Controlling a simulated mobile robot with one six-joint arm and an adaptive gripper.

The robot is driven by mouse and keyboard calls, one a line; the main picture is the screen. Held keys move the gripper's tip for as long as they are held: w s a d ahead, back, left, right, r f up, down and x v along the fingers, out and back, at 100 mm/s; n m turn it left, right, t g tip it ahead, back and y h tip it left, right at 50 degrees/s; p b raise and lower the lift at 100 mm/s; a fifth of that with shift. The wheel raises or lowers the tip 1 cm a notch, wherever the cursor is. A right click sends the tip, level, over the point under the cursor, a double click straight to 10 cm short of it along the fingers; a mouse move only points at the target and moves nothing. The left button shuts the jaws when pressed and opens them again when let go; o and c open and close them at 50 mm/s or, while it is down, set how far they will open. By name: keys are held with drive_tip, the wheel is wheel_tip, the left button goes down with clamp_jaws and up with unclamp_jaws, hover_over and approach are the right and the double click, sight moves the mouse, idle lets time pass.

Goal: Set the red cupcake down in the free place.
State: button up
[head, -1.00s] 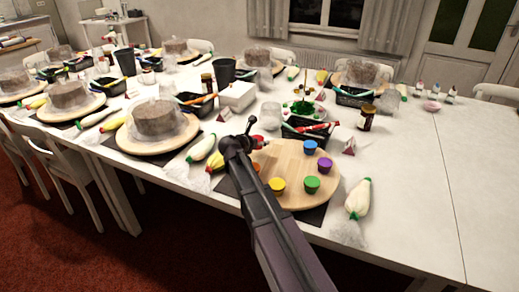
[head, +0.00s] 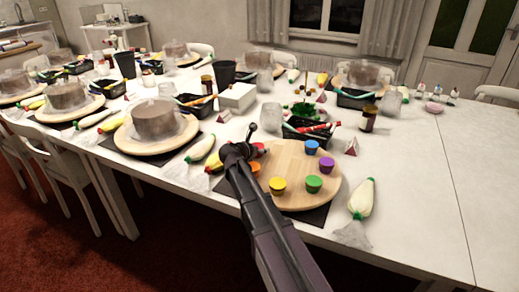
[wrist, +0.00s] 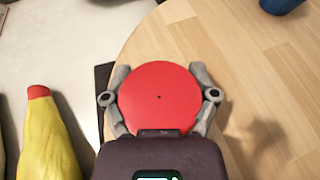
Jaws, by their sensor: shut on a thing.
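The red cupcake (wrist: 159,97) is seen from above in the wrist view as a round red top with a small dark dot. My gripper (wrist: 160,76) is shut on it, one finger on each side. In the head view my gripper (head: 247,152) is over the left edge of the round wooden turntable (head: 290,160), and mostly hides the red cupcake. Blue (head: 311,147), purple (head: 326,166), green (head: 313,184), yellow (head: 277,186) and orange (head: 254,169) cupcakes stand around the turntable's rim; the orange one is partly hidden. I cannot tell whether the red cupcake touches the wood.
A white piping bag (head: 361,198) lies right of the turntable. A black tray (head: 309,133) stands behind it. Yellow and white piping bags (head: 201,148) lie to the left, near a cake on a board (head: 154,122). The table's right side (head: 460,180) is clear.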

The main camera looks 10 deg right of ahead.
drive_tip(key=shift+f, duration=0.15)
drive_tip(key=o, duration=1)
drive_tip(key=shift+r, duration=0.2)
drive_tip(key=shift+s+a+r, duration=0.1)
drive_tip(key=shift+s+a, duration=0.05)
drive_tip(key=shift+a, duration=0.05)
drive_tip(key=p+v, duration=0.4)
drive_tip(key=v, duration=0.5)
drive_tip(key=shift+s+a+r, duration=0.2)
drive_tip(key=shift+s, duration=0.05)
drive_tip(key=shift+p+v, duration=0.35)
drive_tip(key=shift+v, duration=0.5)
